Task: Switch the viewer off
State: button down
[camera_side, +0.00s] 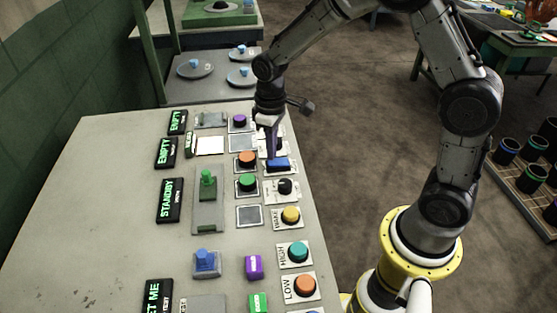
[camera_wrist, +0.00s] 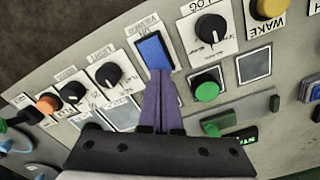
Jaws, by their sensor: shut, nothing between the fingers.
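The viewer switch looks to be the blue rocker (camera_side: 279,163) on a white plate near the right edge of the panel table. It also shows in the wrist view as a blue rectangle (camera_wrist: 152,52), with a small label that is hard to read. In the wrist view the fingertips (camera_wrist: 159,76) overlap the lower edge of the rocker. I cannot tell whether they touch it. The rocker's tilt is unclear.
A black dial (camera_side: 285,186) and a yellow WAKE button (camera_side: 291,215) sit on the near side of the rocker. Orange (camera_side: 247,159) and green (camera_side: 247,181) buttons stand close to its left. A STANDBY display (camera_side: 170,200) and a green lever (camera_side: 207,180) are further left.

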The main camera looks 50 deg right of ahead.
jog(key=shift+f, duration=0.75)
dwell(0.4)
jog(key=shift+r, duration=3.5)
jog(key=shift+r, duration=0.1)
notch_tip(320, 180, up, 6)
jog(key=t, duration=0.2)
send_over(277, 163)
jog(key=s+r+t, duration=0.2)
jog(key=s+r, duration=0.5)
jog(key=s, duration=0.1)
jog(key=s+f+m+t, duration=0.1)
jog(key=s+f+m, duration=0.1)
jog(key=s, duration=1.1)
jog(key=shift+d+f+m+t, duration=0.3)
jog(key=shift+d+f+m, duration=0.05)
jog(key=shift+d+m, duration=0.1)
